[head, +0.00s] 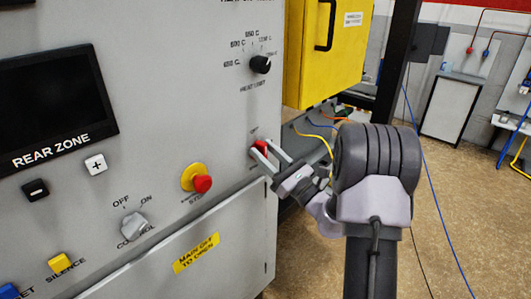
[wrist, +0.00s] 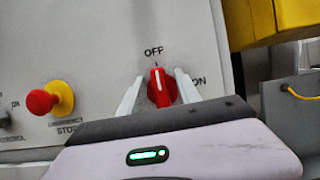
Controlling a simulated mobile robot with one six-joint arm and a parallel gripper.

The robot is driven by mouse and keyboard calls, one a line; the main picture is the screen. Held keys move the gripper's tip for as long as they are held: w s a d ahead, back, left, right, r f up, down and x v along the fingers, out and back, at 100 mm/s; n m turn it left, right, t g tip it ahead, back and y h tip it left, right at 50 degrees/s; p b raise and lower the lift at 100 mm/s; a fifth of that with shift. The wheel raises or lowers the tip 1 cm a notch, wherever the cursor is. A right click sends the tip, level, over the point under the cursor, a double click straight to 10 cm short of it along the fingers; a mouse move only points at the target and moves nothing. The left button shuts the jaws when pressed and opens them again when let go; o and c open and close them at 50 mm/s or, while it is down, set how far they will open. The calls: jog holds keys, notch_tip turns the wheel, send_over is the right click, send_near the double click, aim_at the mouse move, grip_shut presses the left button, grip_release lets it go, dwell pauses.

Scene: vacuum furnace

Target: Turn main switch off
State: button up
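The main switch is a red rotary knob (wrist: 160,90) on the grey cabinet front, with OFF printed above it and ON to its right. Its white pointer line is nearly vertical, towards OFF. In the head view the knob (head: 260,149) shows partly behind my fingers near the cabinet's right edge. My gripper (wrist: 159,84) is open, with one pale finger on each side of the knob. A gap shows on the left; the right finger is close to the knob, and I cannot tell whether it touches. My gripper (head: 267,147) also shows in the head view.
A red and yellow stop button (head: 197,180) sticks out left of the switch. A black selector knob (head: 260,64) is above. A control knob (head: 133,226) is lower left. A yellow box (head: 325,50) stands right of the cabinet. Open floor lies to the right.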

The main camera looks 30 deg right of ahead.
jog(key=b+v, duration=0.1)
jog(key=v, duration=1.6)
jog(key=shift+s, duration=0.2)
